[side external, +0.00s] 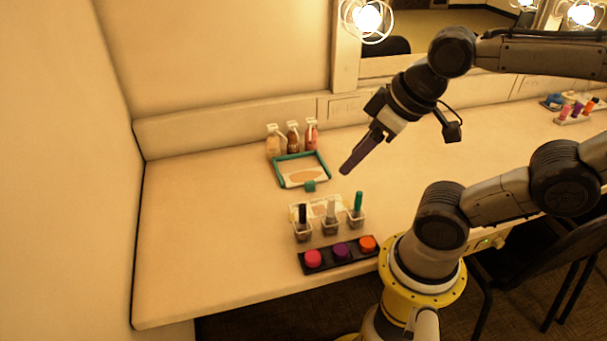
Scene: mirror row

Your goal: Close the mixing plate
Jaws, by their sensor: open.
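The mixing plate (291,179) lies on the table left of the picture's middle. It is pale inside with a beige smear, a teal frame and a small teal tab (310,186) at its front edge. The teal edge shows along its left, back and right sides; I cannot tell exactly how its lid stands. My gripper (349,167) is open, seen almost edge-on, pointing down and left. In the picture it is just right of the plate, apparently above the table and apart from the plate. Nothing shows between the fingers.
Several pump bottles (293,138) stand behind the plate. In front are clear cups (331,225) with brushes and a dark strip (326,260) with pink, purple and orange pots. More small items (574,107) sit far right. The table's left side (195,230) is clear.

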